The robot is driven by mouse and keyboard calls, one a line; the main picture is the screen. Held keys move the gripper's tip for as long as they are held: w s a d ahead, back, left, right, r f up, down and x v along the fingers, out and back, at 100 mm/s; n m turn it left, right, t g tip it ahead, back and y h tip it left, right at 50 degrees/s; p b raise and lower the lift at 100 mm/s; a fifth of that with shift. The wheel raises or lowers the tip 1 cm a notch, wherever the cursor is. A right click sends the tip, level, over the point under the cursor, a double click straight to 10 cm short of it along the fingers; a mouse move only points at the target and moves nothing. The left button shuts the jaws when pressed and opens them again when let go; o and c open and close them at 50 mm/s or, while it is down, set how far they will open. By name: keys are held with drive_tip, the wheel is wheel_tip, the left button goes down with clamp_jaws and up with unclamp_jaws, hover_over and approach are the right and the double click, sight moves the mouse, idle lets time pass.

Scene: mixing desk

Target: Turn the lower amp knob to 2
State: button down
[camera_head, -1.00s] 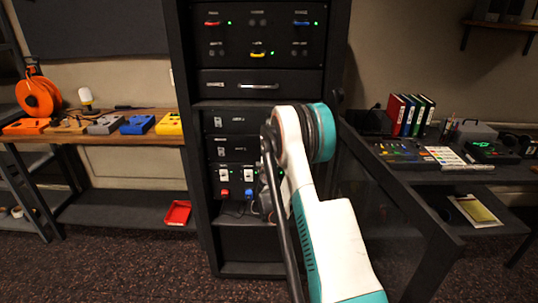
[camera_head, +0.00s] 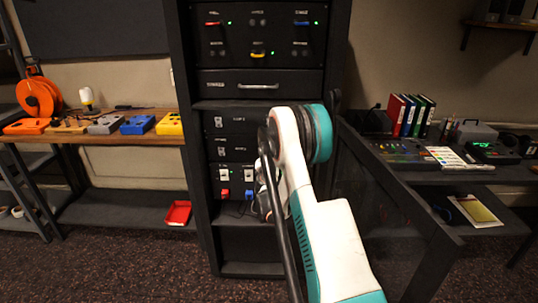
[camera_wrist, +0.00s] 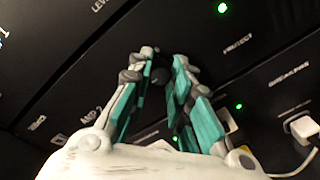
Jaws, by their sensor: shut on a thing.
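The lower amp panel, marked AMP 2, is a black unit in the rack (camera_head: 224,152); it also fills much of the wrist view (camera_wrist: 62,88). Its knob (camera_wrist: 154,76) is small, dark and round, and shows between my fingers in the wrist view. My gripper (camera_wrist: 163,62) has its teal-padded fingers on both sides of the knob, closed on it. The knob's pointer and scale are too dark and hidden to read. In the head view my arm covers the knob and most of my gripper.
Below the amps are white switches (camera_head: 224,174) and red (camera_head: 225,193) and blue plugs. A white plug with a cable (camera_wrist: 304,127) is right of my gripper in the wrist view. A glass-panelled rack door (camera_head: 385,190) stands open on the right.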

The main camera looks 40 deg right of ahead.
drive_tip(key=shift+a+f, duration=0.1)
idle(0.4)
drive_tip(key=c, duration=1.4)
unclamp_jaws()
drive_tip(key=v, duration=1.2)
